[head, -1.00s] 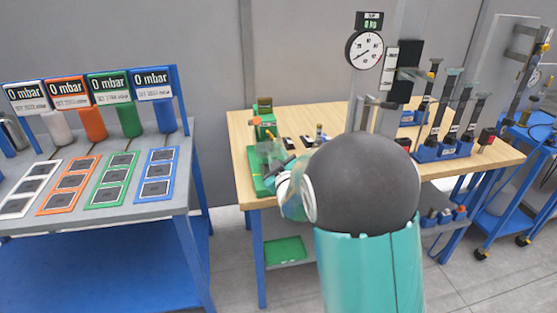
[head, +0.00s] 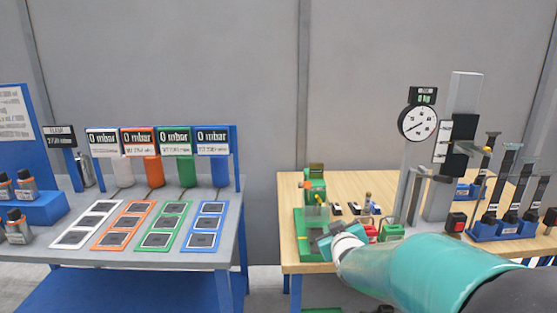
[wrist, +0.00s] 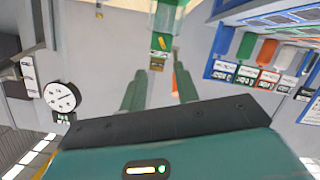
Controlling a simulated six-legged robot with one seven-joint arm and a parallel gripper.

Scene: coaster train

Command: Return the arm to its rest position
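My teal arm (head: 430,268) reaches in from the lower right in the head view. My gripper (head: 322,240) is in front of the green fixture (head: 312,222) at the left end of the wooden bench, and overlaps its lower part in the picture. I cannot tell whether they touch. In the wrist view, two teal fingers of my gripper (wrist: 159,70) stand apart with nothing held between them. The green fixture with a brass-coloured part (wrist: 160,42) shows beyond them.
The wooden bench (head: 372,184) carries a dial gauge (head: 418,122), a grey column press and blue racks (head: 495,230) on the right. On the left, a grey table (head: 75,225) holds four coloured panels and pressure displays (head: 212,142). A gap separates the tables.

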